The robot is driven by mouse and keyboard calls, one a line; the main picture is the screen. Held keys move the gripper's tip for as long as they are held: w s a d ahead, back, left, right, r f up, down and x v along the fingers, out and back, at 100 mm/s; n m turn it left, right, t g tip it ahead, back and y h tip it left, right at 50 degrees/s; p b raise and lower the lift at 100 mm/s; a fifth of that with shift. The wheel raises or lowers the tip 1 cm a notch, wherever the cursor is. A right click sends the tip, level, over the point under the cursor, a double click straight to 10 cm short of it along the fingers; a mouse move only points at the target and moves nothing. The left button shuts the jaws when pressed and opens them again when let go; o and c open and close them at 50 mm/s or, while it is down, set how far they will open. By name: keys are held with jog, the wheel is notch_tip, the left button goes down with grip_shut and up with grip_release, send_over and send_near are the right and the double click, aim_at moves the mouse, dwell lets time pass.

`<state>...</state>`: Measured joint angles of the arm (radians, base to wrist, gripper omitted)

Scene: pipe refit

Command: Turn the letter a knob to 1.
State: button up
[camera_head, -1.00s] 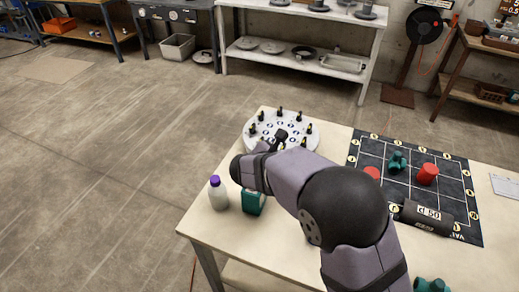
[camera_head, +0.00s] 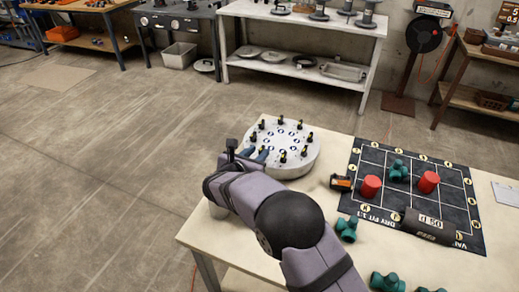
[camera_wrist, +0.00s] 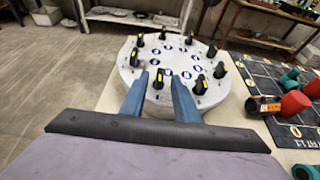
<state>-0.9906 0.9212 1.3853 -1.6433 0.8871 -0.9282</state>
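A round pale grey dial plate (camera_head: 285,168) stands on the table with a ring of several black knobs with yellow marks and blue-and-white discs. It fills the middle of the wrist view (camera_wrist: 215,95). The letters are too small to read, so I cannot tell which knob is a. My gripper (camera_wrist: 160,88) has its two blue fingers apart, at the near edge of the plate. One black-and-yellow knob (camera_wrist: 158,78) shows between the fingertips; I cannot tell whether they touch it. In the head view my gripper (camera_head: 247,155) is at the plate's left front side.
A dark gridded mat (camera_head: 450,205) lies to the right, with red cylinders (camera_head: 371,187) and a green fitting (camera_head: 398,171). A black-and-orange item (camera_head: 341,183) lies between plate and mat. Green fittings (camera_head: 347,229) lie nearer. The bottle is mostly hidden behind my arm.

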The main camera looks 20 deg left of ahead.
jog(key=shift+x, duration=1.1)
jog(key=shift+c, duration=0.7)
grip_shut()
jog(key=shift+a+m+h, duration=0.15)
jog(key=shift+m+h, duration=0.45)
jog(key=shift+w+a+m+h, duration=0.1)
jog(key=shift+w+m+h, duration=0.05)
jog(key=shift+m+h, duration=0.5)
jog(key=shift+m+h+b, duration=0.25)
jog(key=shift+h+b, duration=0.05)
jog(key=shift+h, duration=0.25)
